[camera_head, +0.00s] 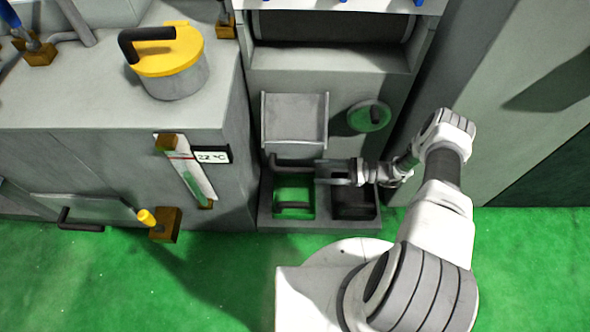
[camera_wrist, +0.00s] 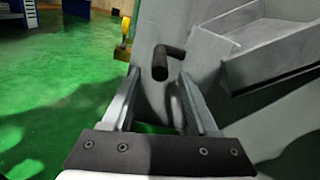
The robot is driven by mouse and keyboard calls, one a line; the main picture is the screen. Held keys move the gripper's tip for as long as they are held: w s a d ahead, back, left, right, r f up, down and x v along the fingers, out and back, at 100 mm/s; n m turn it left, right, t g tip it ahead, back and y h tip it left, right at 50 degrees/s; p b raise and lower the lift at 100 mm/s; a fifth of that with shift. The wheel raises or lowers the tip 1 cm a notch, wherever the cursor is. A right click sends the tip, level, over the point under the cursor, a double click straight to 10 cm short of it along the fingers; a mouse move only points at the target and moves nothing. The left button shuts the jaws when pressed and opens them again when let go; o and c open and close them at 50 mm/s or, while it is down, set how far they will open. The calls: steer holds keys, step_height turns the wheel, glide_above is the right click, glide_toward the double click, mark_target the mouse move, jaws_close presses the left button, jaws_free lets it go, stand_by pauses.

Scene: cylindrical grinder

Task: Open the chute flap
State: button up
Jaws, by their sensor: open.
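The chute (camera_head: 294,118) is a grey slanted tray with raised side walls on the machine front. It also shows at the upper right of the wrist view (camera_wrist: 270,45). Just below it in the head view is a dark bar handle (camera_head: 292,161). In the wrist view a black handle (camera_wrist: 160,63) stands out from a grey panel; which panel is the flap is hard to tell. My gripper (camera_head: 342,176) is open, just right of the handle below the chute. In the wrist view the black handle lies just past and between the fingertips (camera_wrist: 158,76), with a gap to each.
Below the chute stands a two-part bin (camera_head: 265,212), with a second dark handle (camera_head: 292,205) in its left part. A round green knob (camera_head: 369,116) is right of the chute. A yellow-tipped lever (camera_head: 147,217) sticks out at left.

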glide_toward(276, 170)
steer(key=a, duration=0.3)
steer(key=a+f, duration=0.1)
steer(key=shift+w+a+f+b, duration=0.1)
steer(key=shift+w+a+b, duration=0.05)
steer(key=shift+w+b, duration=0.25)
jaws_close()
stand_by(1.1)
